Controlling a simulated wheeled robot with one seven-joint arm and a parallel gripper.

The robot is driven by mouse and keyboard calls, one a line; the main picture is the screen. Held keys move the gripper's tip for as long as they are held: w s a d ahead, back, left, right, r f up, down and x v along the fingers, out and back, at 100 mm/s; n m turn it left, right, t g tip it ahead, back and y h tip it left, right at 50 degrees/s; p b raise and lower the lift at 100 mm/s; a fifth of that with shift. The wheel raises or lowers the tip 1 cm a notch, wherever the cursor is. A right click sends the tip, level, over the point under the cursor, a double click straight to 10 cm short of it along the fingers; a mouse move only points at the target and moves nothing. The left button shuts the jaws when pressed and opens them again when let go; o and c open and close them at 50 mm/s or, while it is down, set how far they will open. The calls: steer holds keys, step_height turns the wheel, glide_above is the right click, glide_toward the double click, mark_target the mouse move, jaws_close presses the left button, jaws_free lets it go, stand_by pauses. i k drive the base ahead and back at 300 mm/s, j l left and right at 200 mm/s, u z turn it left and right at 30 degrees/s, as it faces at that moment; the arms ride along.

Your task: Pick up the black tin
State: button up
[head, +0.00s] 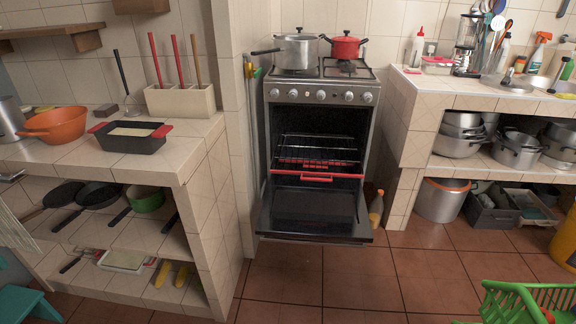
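The black tin (117,143) is a rectangular baking tin with red grips at both ends. It sits on the tiled counter (60,155) at the left, close to the counter's front right corner. Something pale lies inside it. My gripper does not show in the head view.
An orange bowl (55,124) stands left of the tin, and a beige utensil holder (180,101) stands behind it. The stove (320,93) is at the centre with its oven door (315,213) hanging open. Brown floor lies in front. A green basket (528,302) is at the lower right.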

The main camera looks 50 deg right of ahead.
mark_target(139, 138)
steer(key=l+u, duration=0.25)
steer(key=l, duration=1.9)
